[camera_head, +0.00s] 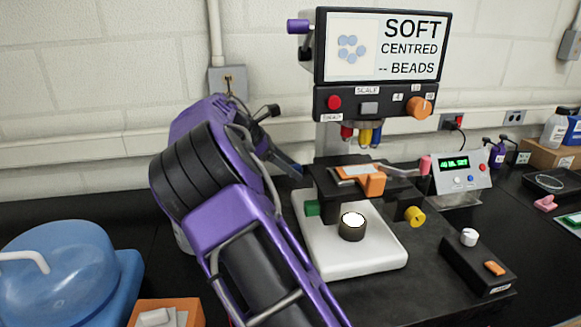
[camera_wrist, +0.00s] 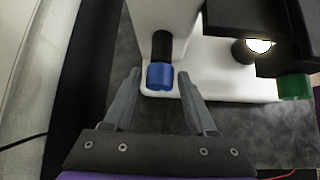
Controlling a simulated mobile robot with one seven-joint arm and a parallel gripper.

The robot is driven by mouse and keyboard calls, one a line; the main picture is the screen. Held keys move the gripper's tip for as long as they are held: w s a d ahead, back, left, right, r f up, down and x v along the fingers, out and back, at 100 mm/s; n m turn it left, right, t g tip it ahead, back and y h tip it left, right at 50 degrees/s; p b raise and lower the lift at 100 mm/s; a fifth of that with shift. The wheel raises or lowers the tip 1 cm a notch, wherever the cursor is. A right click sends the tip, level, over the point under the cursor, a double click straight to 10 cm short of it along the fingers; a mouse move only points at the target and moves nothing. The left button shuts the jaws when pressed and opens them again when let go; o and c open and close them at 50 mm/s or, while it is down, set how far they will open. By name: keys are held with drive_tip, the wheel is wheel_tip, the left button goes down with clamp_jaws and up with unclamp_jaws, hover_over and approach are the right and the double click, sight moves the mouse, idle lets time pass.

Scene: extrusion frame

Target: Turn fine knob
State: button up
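A microscope with a white base (camera_head: 350,255) stands on the black bench. In the wrist view, a blue knob (camera_wrist: 160,77) sits on a black shaft at the side of the microscope. My gripper (camera_wrist: 158,73) is open, with one finger to each side of the blue knob and visible gaps. I cannot tell whether the tips are level with it. A green knob (camera_wrist: 294,87) is further right; the head view also shows it (camera_head: 312,208), and a yellow knob (camera_head: 415,216) opposite. No label shows which knob is the fine one. In the head view, my arm hides the blue knob.
A screen (camera_head: 381,45) tops the microscope. An orange slide holder (camera_head: 372,184) lies on the dark stage. A control box (camera_head: 480,262) and a display unit (camera_head: 461,172) stand right. A blue domed container (camera_head: 60,265) and an orange box (camera_head: 183,310) stand left.

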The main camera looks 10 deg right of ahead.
clamp_jaws()
drive_tip(key=shift+f+b, duration=0.1)
drive_tip(key=shift+b, duration=0.35)
drive_tip(key=t+b, duration=0.1)
drive_tip(key=b, duration=0.1)
drive_tip(key=m+t+b, duration=0.1)
drive_tip(key=b, duration=0.1)
drive_tip(key=shift+s+f, duration=0.25)
drive_tip(key=shift+f, duration=0.05)
drive_tip(key=m+t+b, duration=0.1)
drive_tip(key=t+b, duration=0.1)
drive_tip(key=b, duration=0.2)
drive_tip(key=shift+s+f, duration=0.1)
drive_tip(key=shift+s+m+t+h+b, duration=0.1)
drive_tip(key=shift+m+t+h+b, duration=0.2)
drive_tip(key=shift+m+t+b, duration=0.5)
drive_tip(key=shift+r+t+b, duration=0.2)
drive_tip(key=shift+t+b, duration=0.25)
drive_tip(key=shift+t, duration=0.35)
drive_tip(key=shift+m, duration=0.3)
